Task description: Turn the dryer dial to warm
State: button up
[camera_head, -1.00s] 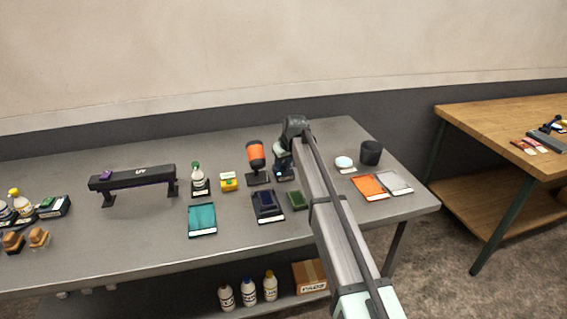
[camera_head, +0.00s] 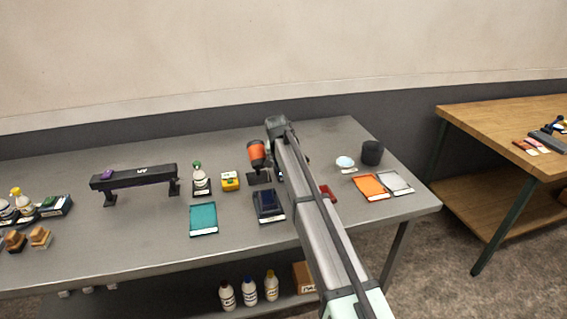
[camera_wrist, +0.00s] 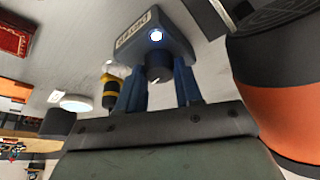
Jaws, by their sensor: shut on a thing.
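In the wrist view the dark blue-grey control box (camera_wrist: 178,45) has a tilted label, too blurred to read surely, and a lit white lamp. Its dark round dial (camera_wrist: 158,67) sits between the two blue fingers of my gripper (camera_wrist: 158,80), which is shut on it. A small pale mark shows on the dial's near edge; its setting cannot be read. In the head view my arm hides the gripper, the dial and most of the box. The orange and black dryer (camera_head: 257,153) stands just left of my wrist; it also fills the wrist view's right side (camera_wrist: 290,115).
Right are a red item (camera_head: 328,192), a black cup (camera_head: 372,152) and an orange pad (camera_head: 371,186).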

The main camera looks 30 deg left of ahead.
jog(key=shift+m, duration=0.3)
jog(key=o, duration=1)
jog(key=v, duration=1.4)
jog(key=shift+a, duration=0.15)
jog(key=shift+f, duration=0.1)
